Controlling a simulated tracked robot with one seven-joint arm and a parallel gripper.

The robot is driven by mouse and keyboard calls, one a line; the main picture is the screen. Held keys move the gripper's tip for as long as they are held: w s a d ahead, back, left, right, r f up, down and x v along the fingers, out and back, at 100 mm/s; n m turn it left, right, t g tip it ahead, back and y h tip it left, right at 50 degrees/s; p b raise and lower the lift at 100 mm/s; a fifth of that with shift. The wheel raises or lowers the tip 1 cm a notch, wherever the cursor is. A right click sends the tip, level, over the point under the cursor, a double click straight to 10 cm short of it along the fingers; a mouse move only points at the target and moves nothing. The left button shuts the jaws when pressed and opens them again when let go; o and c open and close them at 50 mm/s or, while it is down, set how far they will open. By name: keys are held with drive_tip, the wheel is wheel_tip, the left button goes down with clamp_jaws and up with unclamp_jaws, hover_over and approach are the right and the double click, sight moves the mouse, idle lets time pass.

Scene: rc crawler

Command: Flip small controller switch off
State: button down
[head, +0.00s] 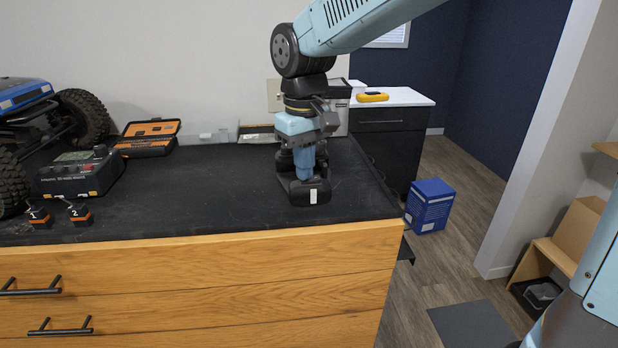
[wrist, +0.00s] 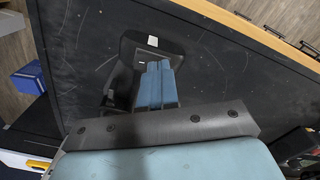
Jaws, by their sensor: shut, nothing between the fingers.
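A small black controller (head: 309,190) with a white label stands on the black worktop near its right end. It also shows in the wrist view (wrist: 135,45), just beyond the fingertips. My gripper (head: 304,176) points down at the controller, its light blue fingers closed together with nothing between them. In the wrist view the closed fingers (wrist: 156,66) overlap the controller's top. I cannot tell whether they touch it. The switch is too small or hidden by the fingers, so its position cannot be made out.
A black charger box (head: 78,175), two numbered batteries (head: 58,216), an open orange toolbox (head: 148,138) and a blue crawler (head: 30,95) are at the left. The worktop (head: 200,195) between them and the controller is clear. A blue box (head: 429,206) stands on the floor.

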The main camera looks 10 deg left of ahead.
wheel_tip(320, 180, up, 7)
idle(0.8)
drive_tip(key=shift+f, duration=0.1)
drive_tip(key=s+d+m+t, duration=0.3)
drive_tip(key=d+m, duration=0.1)
drive_tip(key=d, duration=1.4)
drive_tip(key=s+d+f+m+t, duration=0.1)
drive_tip(key=s+d+m, duration=0.1)
drive_tip(key=s+d, duration=0.2)
drive_tip(key=s+d+f+m+t, duration=0.1)
drive_tip(key=s+d+f+m, duration=0.1)
drive_tip(key=d, duration=0.6)
drive_tip(key=shift+s+m+t, duration=0.3)
drive_tip(key=shift+s, duration=0.55)
drive_tip(key=shift+d, duration=0.2)
